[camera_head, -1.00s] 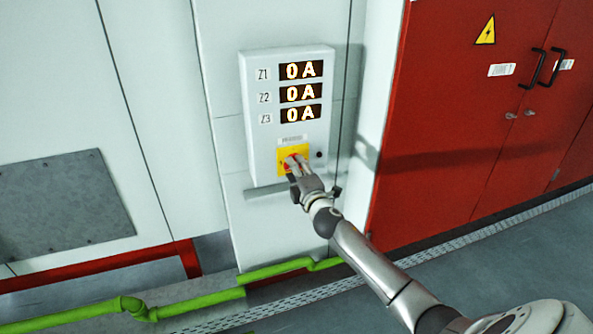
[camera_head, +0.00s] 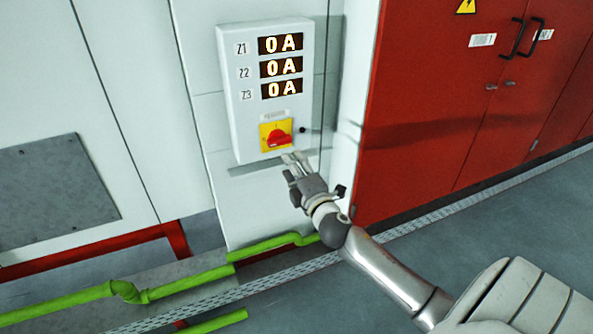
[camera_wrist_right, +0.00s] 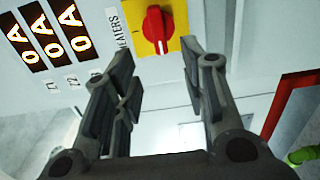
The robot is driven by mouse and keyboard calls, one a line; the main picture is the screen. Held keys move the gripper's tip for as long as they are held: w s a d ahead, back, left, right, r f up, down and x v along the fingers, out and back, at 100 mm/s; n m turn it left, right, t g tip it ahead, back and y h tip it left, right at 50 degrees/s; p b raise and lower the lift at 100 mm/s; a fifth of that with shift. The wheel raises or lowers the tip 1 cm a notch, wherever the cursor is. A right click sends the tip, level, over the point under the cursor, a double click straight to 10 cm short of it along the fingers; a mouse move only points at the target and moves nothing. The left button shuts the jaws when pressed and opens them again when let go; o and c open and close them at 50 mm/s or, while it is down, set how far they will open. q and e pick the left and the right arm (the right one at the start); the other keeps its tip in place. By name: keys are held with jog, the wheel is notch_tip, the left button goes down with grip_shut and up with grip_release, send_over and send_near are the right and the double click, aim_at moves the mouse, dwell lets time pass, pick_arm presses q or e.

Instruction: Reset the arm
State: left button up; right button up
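My right gripper (camera_head: 294,161) is just below and in front of the red rotary switch (camera_head: 280,138) on its yellow plate. In the right wrist view the gripper (camera_wrist_right: 160,75) has its two fingers apart with nothing between them, and the red knob (camera_wrist_right: 156,28) lies beyond the fingertips, apart from them. The switch sits on a white control box (camera_head: 236,110) with three displays (camera_head: 281,68), each reading 0 A, labelled Z1, Z2 and Z3. My left gripper is not in view.
A red cabinet (camera_head: 430,110) with black handles stands to the right. A green pipe (camera_head: 190,286) runs low along the wall at the lower left. A grey panel (camera_head: 50,190) is on the left wall. The grey floor (camera_head: 480,220) in front of the cabinet is clear.

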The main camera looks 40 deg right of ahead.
jog(key=shift+v, duration=0.8)
